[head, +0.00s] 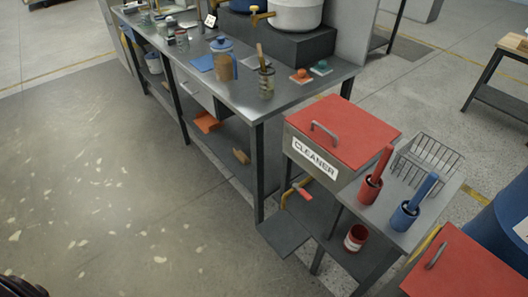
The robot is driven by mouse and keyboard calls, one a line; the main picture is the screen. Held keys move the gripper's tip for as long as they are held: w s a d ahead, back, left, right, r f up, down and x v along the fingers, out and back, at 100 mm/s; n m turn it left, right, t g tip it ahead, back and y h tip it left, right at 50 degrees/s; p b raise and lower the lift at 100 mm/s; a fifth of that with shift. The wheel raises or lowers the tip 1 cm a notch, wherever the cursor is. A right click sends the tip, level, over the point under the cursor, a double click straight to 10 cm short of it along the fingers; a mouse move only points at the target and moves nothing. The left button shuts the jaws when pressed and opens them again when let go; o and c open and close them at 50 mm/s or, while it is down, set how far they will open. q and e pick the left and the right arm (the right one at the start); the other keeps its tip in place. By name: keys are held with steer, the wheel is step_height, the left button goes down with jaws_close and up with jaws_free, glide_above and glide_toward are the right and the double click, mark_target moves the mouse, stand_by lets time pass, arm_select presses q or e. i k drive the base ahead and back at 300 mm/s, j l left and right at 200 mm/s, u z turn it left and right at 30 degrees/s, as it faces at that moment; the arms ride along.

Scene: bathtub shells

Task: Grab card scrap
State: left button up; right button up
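A small tan piece (241,156) that looks like the card scrap lies on the lower shelf of the long grey workbench, near its front edge. It is small in the head view, so I cannot be sure what it is. An orange folded piece (207,122) lies farther back on the same shelf. Neither of my grippers shows clearly. Only a dark shape, which may be part of me, enters at the bottom left corner.
The workbench top (215,85) carries jars, a blue-lidded container (222,60) and a white pot (296,14). A red-lidded CLEANER box (340,127), red and blue brush holders and a wire basket (428,160) stand at right. The left floor is clear.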

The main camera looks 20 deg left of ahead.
mark_target(242, 155)
steer(key=i+j+z, duration=0.15)
steer(key=j, duration=0.2)
steer(key=i+j+z, duration=0.1)
steer(key=j, duration=0.3)
steer(key=i+j+z, duration=0.25)
steer(key=j, duration=0.55)
steer(key=i+j+z, duration=0.15)
steer(key=j, duration=0.25)
steer(key=i, duration=0.05)
